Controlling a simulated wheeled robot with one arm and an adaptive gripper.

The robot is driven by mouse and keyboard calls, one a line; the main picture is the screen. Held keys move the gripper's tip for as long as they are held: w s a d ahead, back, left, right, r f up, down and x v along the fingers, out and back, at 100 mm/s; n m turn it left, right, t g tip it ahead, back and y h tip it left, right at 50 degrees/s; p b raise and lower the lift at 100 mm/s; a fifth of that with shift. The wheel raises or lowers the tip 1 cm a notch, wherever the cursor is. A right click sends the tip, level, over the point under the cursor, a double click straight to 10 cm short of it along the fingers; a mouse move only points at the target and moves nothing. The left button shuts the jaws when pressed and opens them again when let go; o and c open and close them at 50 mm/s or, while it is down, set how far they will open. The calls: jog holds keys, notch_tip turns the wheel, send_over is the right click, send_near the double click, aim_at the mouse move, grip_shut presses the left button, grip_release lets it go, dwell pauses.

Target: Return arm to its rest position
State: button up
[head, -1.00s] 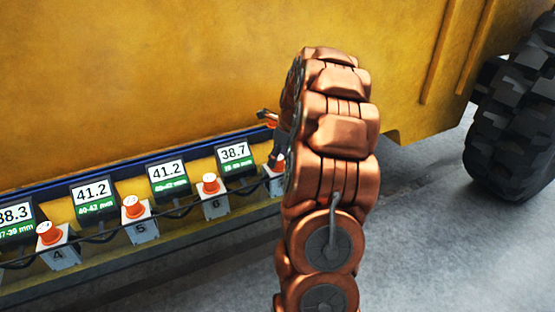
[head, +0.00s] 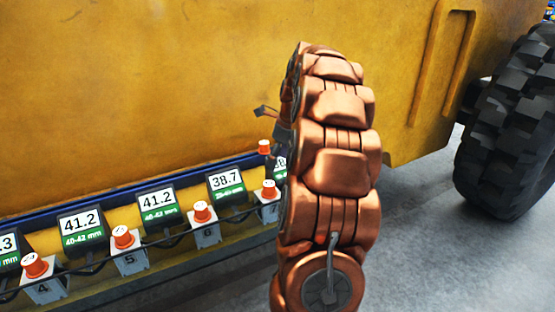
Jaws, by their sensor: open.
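My copper-coloured arm (head: 338,165) stands upright in the middle of the head view, in front of the yellow body. My gripper (head: 266,112) shows only in part, as a small dark finger sticking out left of the arm's upper section. It is open, and nothing is seen in it. The rest of it is hidden behind the arm. It appears above an orange-topped knob (head: 264,147), with a gap between them in the picture.
A large yellow machine body (head: 150,90) fills the background. Along its lower edge runs a row of digital displays (head: 160,204) and orange-capped grey boxes (head: 124,237) joined by dark cable. A big black tyre (head: 508,130) stands at right. Grey floor (head: 425,230) is clear between arm and tyre.

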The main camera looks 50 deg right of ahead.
dwell(0.7)
jog(key=s+a+n+g, duration=0.1)
jog(key=s+a+n, duration=0.2)
jog(key=a+n, duration=0.8)
jog(key=s+a+n+g, duration=0.2)
jog(key=s+a+n, duration=0.3)
jog(key=a, duration=1.1)
jog(key=s+a+f+n+g, duration=0.1)
jog(key=s+a+f+n, duration=0.2)
jog(key=s+a+n, duration=0.2)
jog(key=s+a+f+n, duration=0.3)
jog(key=s+a+n, duration=0.3)
jog(key=s+n, duration=0.6)
jog(key=shift+s+g+h, duration=0.4)
jog(key=shift+s, duration=0.6)
jog(key=shift+a, duration=0.1)
